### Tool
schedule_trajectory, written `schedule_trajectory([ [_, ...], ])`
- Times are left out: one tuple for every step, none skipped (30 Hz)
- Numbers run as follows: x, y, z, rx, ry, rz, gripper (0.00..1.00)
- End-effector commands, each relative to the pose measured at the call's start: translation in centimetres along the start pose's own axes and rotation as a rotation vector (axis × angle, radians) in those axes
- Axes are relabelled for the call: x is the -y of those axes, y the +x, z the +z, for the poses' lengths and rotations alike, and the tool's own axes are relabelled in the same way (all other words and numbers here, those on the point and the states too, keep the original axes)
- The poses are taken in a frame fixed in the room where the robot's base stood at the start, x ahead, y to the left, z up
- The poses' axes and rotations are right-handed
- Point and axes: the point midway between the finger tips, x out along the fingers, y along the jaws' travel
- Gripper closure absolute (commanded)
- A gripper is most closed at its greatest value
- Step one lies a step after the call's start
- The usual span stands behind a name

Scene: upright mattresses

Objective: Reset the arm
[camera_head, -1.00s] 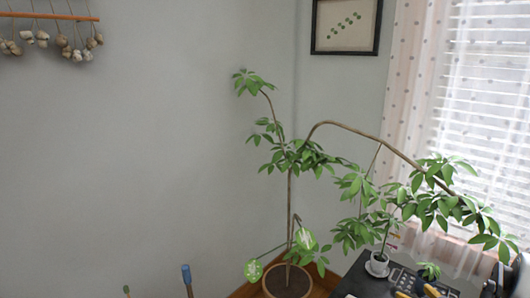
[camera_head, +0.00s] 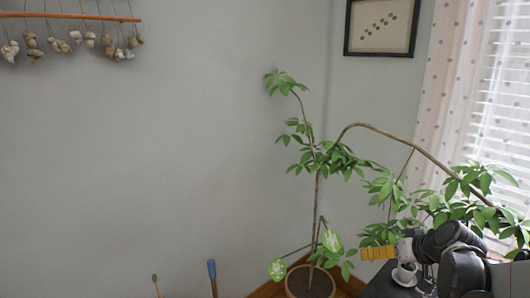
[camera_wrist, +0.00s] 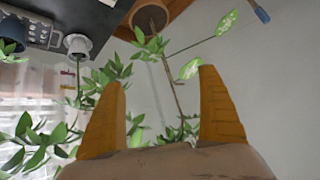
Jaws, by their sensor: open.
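My gripper (camera_head: 370,253) shows at the lower right of the head view, with orange-yellow fingers pointing left and a dark arm behind it. It is in front of the plants near the black table. In the wrist view my gripper (camera_wrist: 162,80) has its two orange fingers wide apart, with nothing held between them. The thin stem of the tall plant (camera_wrist: 172,85) shows behind the gap. The wrist picture appears upside down.
A tall potted plant (camera_head: 317,190) stands in the corner, its pot (camera_head: 310,282) on the floor. A black table (camera_head: 385,284) carries a small white pot (camera_head: 403,275). A curtained window (camera_head: 452,90) is at right.

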Motion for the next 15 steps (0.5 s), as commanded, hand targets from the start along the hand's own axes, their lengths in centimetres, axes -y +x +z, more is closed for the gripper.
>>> schedule_trajectory([
  [2.7,-1.7,0.3,0.022,-0.004,0.001,0.12],
  [4.0,-2.6,0.6,0.036,-0.004,0.006,0.12],
  [5.6,-3.9,1.1,0.052,-0.003,0.013,0.12],
  [6.8,-4.8,1.5,0.064,-0.003,0.02,0.12],
  [8.0,-5.8,2.0,0.075,-0.004,0.026,0.12],
  [9.4,-7.0,2.8,0.088,-0.004,0.035,0.12],
  [10.4,-8.0,3.4,0.097,-0.004,0.043,0.12],
  [11.4,-8.8,4.1,0.105,-0.005,0.05,0.12],
  [12.6,-10.0,5.1,0.115,-0.006,0.061,0.12],
  [13.4,-10.9,5.9,0.122,-0.006,0.068,0.12],
  [14.1,-11.7,6.7,0.127,-0.007,0.077,0.12],
  [14.9,-12.7,7.8,0.134,-0.009,0.088,0.12],
  [15.5,-13.3,8.7,0.137,-0.01,0.096,0.12],
  [15.9,-14.0,9.4,0.14,-0.011,0.104,0.12],
  [16.4,-14.7,10.5,0.143,-0.013,0.114,0.12],
])
